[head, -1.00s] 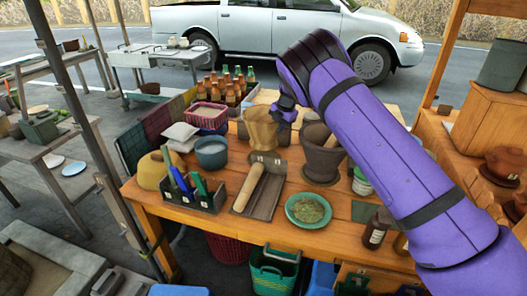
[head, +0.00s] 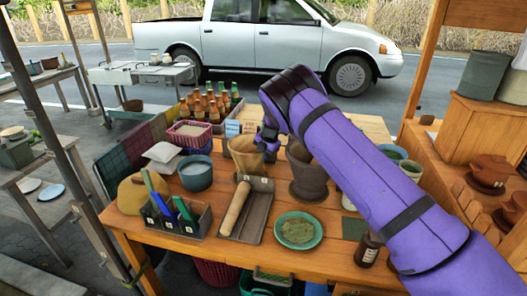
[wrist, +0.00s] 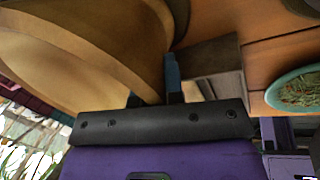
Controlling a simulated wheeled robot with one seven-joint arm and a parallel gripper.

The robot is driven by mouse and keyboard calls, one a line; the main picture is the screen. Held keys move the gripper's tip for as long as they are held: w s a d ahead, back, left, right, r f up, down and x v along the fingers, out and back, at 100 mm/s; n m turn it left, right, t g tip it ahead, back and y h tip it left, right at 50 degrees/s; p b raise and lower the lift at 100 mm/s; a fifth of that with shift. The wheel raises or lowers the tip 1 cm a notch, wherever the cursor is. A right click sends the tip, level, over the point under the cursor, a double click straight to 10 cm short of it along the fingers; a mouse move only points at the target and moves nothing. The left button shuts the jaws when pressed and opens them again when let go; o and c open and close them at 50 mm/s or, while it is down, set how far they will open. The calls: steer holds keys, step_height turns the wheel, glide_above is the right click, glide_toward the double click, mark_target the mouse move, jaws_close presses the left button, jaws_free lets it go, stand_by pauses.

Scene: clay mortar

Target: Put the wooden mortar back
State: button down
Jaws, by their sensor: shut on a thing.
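The wooden mortar (head: 245,157), a pale tan flared cup, is at the back middle of the wooden table (head: 190,248), upright or nearly so. It also fills the upper left of the wrist view (wrist: 75,50). My gripper (head: 266,143) is shut on its right side near the rim. In the wrist view my fingers (wrist: 155,88) are at the mortar's wall, partly hidden by it. I cannot tell whether its base touches the table.
A dark mortar (head: 306,183) stands close on the right, partly behind my arm. A grey-blue bowl (head: 195,176) is on the left. A tray (head: 257,213) with a wooden roller (head: 235,208) and a green plate (head: 298,242) are in front. Several bottles (head: 208,105) stand behind.

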steer(key=shift+f, duration=1.35)
steer(key=c, duration=1.2)
jaws_free()
steer(key=shift+f, duration=0.1)
steer(key=shift+c, duration=0.2)
